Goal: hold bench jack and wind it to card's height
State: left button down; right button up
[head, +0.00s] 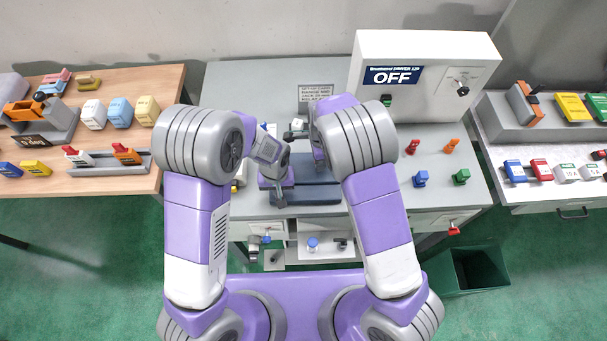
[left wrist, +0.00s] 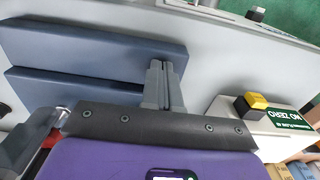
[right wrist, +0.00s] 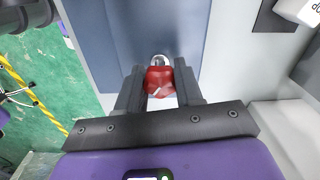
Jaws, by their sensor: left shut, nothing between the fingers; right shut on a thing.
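The bench jack (head: 312,192) is a dark blue block with stacked plates on the grey bench, partly hidden by my arms. Its blue plates (left wrist: 90,45) fill the upper left of the left wrist view. My right gripper (head: 320,158) is over the jack, shut on a red knob (right wrist: 158,82) in front of a blue plate; whether the knob belongs to the jack is unclear. My left gripper (head: 278,196) is shut and empty at the jack's left side, and its closed fingers overlap the plates' edge in the wrist view (left wrist: 163,85). The set-up card (head: 316,93) stands behind; its text is too small to read surely.
A white machine (head: 425,75) with an OFF display stands at the back right. Small red, orange, blue and green knobs (head: 420,178) sit right of the jack. A box with a yellow button (left wrist: 256,100) is near my left gripper. Side tables flank the bench.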

pick_arm(q)
jog(key=shift+s+a+f, duration=0.15)
jog(key=shift+f, duration=0.1)
pick_arm(e)
jog(key=shift+d+f+m, duration=0.1)
jog(key=shift+m, duration=0.2)
jog(key=m, duration=0.5)
jog(key=o, duration=1)
jog(key=shift+r, duration=2.1)
